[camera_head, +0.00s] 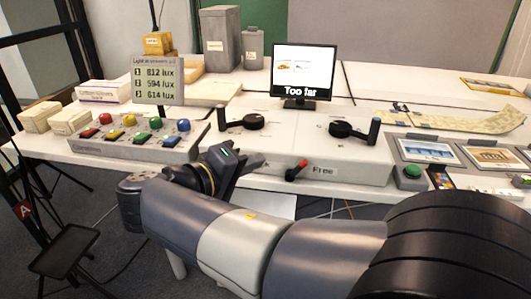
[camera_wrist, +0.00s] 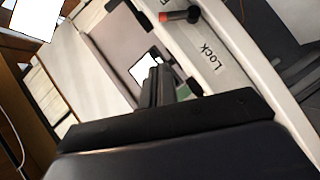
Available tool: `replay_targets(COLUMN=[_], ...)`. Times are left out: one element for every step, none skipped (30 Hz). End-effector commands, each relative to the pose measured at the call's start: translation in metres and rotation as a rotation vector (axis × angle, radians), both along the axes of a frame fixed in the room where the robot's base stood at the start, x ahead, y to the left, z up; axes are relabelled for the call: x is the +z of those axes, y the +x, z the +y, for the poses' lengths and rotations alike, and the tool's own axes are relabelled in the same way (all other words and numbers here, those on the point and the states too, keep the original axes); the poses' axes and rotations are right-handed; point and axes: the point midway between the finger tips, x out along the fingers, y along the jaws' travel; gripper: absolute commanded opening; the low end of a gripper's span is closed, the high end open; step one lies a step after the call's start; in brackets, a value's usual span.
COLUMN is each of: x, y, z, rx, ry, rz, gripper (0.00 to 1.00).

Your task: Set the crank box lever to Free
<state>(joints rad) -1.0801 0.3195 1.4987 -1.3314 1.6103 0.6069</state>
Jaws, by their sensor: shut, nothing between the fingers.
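The crank box (camera_head: 345,150) is a long pale box on the table with two black cranks on top. Its small red-and-black lever (camera_head: 296,171) is on the front face, with the red end tilted up and right toward the "Free" label (camera_head: 322,170). In the wrist view the lever (camera_wrist: 180,16) is at the top, near a "LOCK" label (camera_wrist: 209,57). My gripper (camera_head: 238,158) is left of the lever in the head view, apart from it and in front of the box's left end. Its fingers (camera_wrist: 158,82) are shut and empty.
The left crank (camera_head: 245,122) and right crank (camera_head: 350,130) stand up from the box. A monitor (camera_head: 303,70) behind reads "Too far". A button panel (camera_head: 135,140) is close on the left; a green button (camera_head: 408,173) is on the right.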

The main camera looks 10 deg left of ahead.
Motion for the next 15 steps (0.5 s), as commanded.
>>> replay_targets(x=[0.004, 0.005, 0.006, 0.006, 0.006, 0.007, 0.007, 0.007, 0.007, 0.007, 0.006, 0.006, 0.006, 0.006, 0.006], y=[-0.006, -0.008, -0.011, -0.013, -0.014, -0.015, -0.016, -0.016, -0.017, -0.017, -0.017, -0.017, -0.017, -0.017, -0.017], z=[0.004, 0.006, 0.007, 0.008, 0.009, 0.01, 0.01, 0.01, 0.01, 0.01, 0.01, 0.01, 0.01, 0.01, 0.01], rx=[0.003, 0.003, 0.002, 0.002, 0.001, 0.001, 0.0, 0.0, 0.0, 0.0, 0.0, 0.0, 0.0, 0.0, 0.0], ry=[0.0, 0.0, -0.001, -0.001, -0.001, 0.0, 0.0, 0.0, 0.0, 0.0, 0.0, 0.0, 0.0, 0.0, 0.0], rz=[0.0, 0.0, 0.0, 0.0, 0.0, 0.0, 0.0, 0.0, 0.0, 0.0, 0.0, 0.0, 0.0, 0.0, 0.0], gripper=[0.0, 0.0, 0.0, 0.0, 0.0, 0.0, 0.0, 0.0, 0.0, 0.0, 0.0, 0.0, 0.0, 0.0, 0.0])
